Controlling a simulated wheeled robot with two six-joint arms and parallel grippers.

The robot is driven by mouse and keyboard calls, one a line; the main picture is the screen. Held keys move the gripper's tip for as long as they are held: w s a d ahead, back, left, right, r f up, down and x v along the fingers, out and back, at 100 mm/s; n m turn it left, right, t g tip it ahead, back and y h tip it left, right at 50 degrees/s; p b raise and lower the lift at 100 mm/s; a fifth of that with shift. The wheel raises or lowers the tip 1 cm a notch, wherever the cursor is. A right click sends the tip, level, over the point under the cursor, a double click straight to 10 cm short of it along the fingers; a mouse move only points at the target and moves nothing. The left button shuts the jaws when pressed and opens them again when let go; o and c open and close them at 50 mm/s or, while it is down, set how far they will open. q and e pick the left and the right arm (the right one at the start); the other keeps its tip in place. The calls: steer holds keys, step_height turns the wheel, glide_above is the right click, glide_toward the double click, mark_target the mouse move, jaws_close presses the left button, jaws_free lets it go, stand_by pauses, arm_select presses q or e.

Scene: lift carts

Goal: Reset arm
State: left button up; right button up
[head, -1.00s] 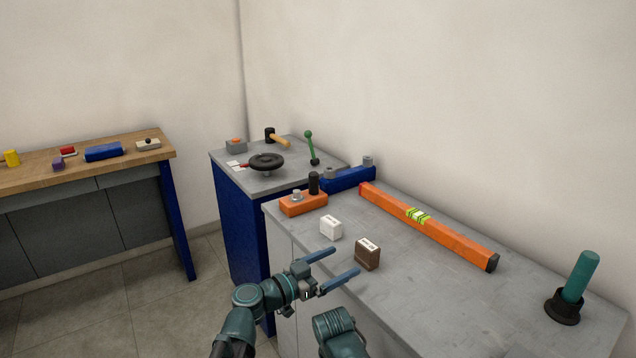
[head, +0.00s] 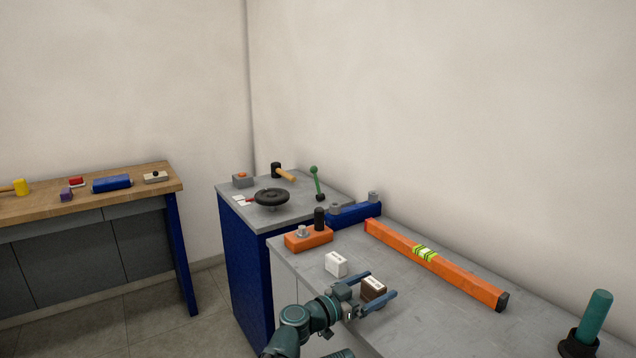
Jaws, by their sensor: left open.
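My left gripper (head: 380,286) is open in the head view, over the front edge of the grey worktop (head: 460,317). Its two blue fingers show on either side of a small brown box (head: 373,287) with a white label on top. The fingers partly cover this box. I cannot tell whether they touch it or are above it. A small white box (head: 335,264) stands just left of and behind the gripper. My right gripper is not in view.
An orange spirit level (head: 440,265) lies along the wall. A teal-handled plunger (head: 588,330) stands at lower right. An orange block (head: 308,238) and a blue block (head: 352,213) are behind. A side cabinet bears a black handwheel (head: 271,198). A wooden bench (head: 80,203) is at left.

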mark_target(374, 282)
arm_select(q)
steer(key=shift+f, duration=0.1)
steer(key=shift+s+a+r, duration=0.2)
steer(key=v, duration=1.2)
steer(key=x, duration=0.8)
steer(key=f+x, duration=0.1)
steer(key=x, duration=0.3)
steer(key=shift+w+d+b, duration=0.3)
step_height(374, 282, up, 5)
steer(key=p, duration=0.4)
steer(key=shift+s+a+p, duration=0.1)
steer(key=shift+p, duration=0.3)
steer(key=a, duration=1.6)
steer(key=s+d+r+p, duration=0.2)
steer(key=s+r+p, duration=0.1)
steer(key=r+p, duration=0.3)
steer(key=shift+s+r+p, duration=0.3)
steer(key=shift+r+p, duration=0.1)
steer(key=shift+p, duration=0.05)
steer(key=shift+s+d, duration=0.1)
steer(key=shift+d, duration=0.05)
